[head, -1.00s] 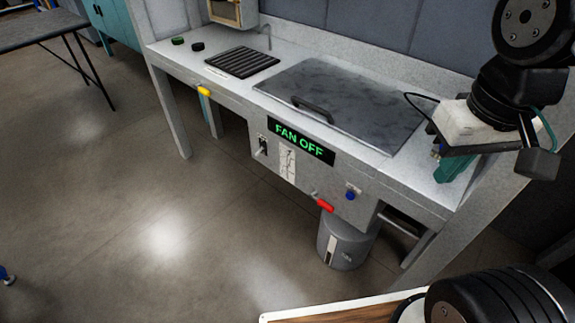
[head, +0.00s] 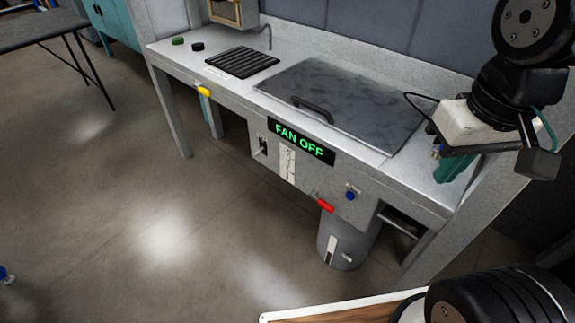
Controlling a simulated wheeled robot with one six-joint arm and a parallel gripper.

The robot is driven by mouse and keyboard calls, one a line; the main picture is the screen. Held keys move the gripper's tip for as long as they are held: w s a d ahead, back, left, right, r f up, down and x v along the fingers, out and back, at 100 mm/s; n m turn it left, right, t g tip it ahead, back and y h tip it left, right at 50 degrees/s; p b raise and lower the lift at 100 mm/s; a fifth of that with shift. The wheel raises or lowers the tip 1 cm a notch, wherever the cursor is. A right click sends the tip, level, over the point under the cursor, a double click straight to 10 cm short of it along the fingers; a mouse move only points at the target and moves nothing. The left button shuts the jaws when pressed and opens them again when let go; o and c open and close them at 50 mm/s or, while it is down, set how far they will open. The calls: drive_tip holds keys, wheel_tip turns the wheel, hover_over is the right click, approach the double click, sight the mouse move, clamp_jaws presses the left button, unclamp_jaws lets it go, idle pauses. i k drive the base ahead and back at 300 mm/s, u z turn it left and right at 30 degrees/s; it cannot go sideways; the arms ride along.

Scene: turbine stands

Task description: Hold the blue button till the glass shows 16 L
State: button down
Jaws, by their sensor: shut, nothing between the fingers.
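The blue button (head: 350,196) sits on the front panel of the grey bench, to the right of a red handle (head: 324,203). A grey drum (head: 355,245) stands below the panel, with a narrow pale upright strip (head: 331,250) on its side that looks like the glass. Its level and any marks are too small to read. My gripper (head: 444,176), with teal fingers, is shut and empty at the right, over the bench's front edge. It is up and to the right of the button, apart from it in the picture.
A lit sign (head: 301,142) reads FAN OFF, with a switch (head: 262,147) and a white label (head: 287,164) below it. A yellow handle (head: 204,91) is at the left. A grey lid with a dark handle (head: 312,109) covers part of the bench top. The floor in front is clear.

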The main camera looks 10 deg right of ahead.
sight(350, 196)
drive_tip(key=u, duration=1.75)
drive_tip(key=k, duration=1.3)
drive_tip(key=z, duration=1.6)
drive_tip(key=i, duration=0.5)
drive_tip(key=u, duration=0.1)
